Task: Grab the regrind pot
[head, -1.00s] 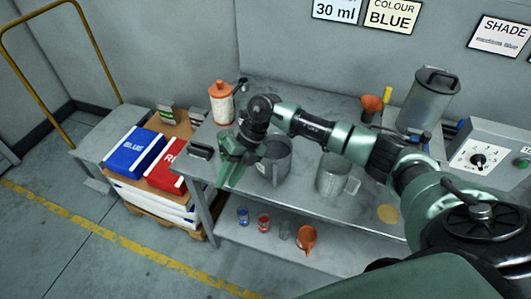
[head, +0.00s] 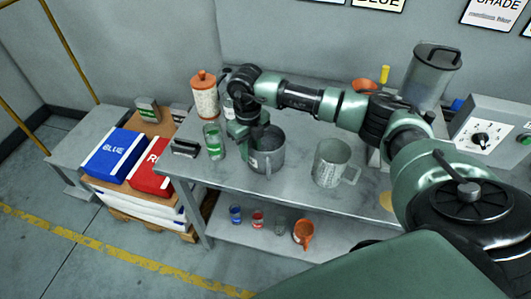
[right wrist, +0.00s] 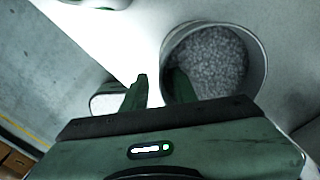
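A grey pot (head: 268,160) with a small pale label stands on the bench in the head view; I take it for the regrind pot, though its label is too small to read. In the right wrist view the pot (right wrist: 258,62) is full of grey granules. My right gripper (right wrist: 158,80) points down at its near left rim. The fingers are apart, with one over or inside the rim and the other outside; I cannot tell whether they touch it. In the head view my right gripper (head: 247,132) partly hides the pot's left side. My left gripper is not in view.
A blue bag (head: 116,155) and red bag (head: 152,168) lie left of the bench.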

